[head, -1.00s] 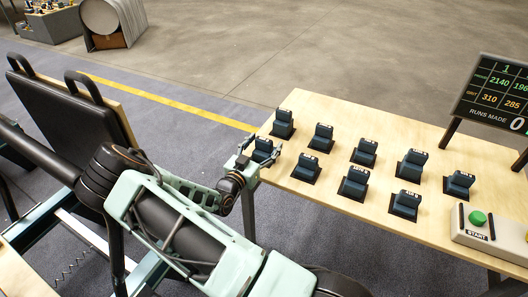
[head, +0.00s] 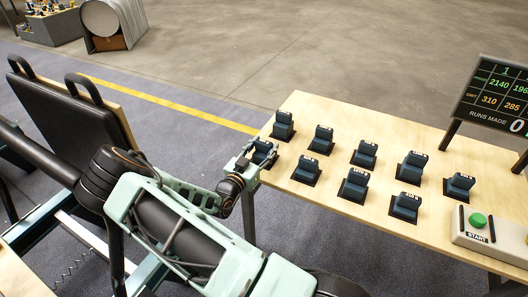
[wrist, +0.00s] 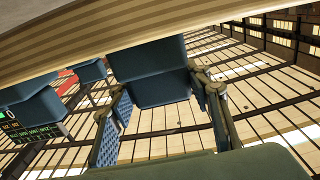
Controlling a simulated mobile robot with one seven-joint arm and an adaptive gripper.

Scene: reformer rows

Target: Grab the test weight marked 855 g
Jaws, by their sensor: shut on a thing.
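Several dark blue test weights with small white labels stand on black pads on the wooden table (head: 310,222). The labels are too small to read surely, so I cannot tell which one is marked 855 g. My gripper (head: 257,155) is at the table's left end, shut on the leftmost front weight (head: 264,158), which it partly hides. In the wrist view that held weight (wrist: 160,90) sits between the two fingers of my gripper (wrist: 165,118). It looks upright and at its pad; I cannot tell whether it is lifted.
Neighbouring weights (head: 282,125) and (head: 307,170) stand close to my gripper. A box with a green START button (head: 478,219) and a dark number board (head: 495,97) are at the right. A black padded carriage (head: 75,125) stands at the left.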

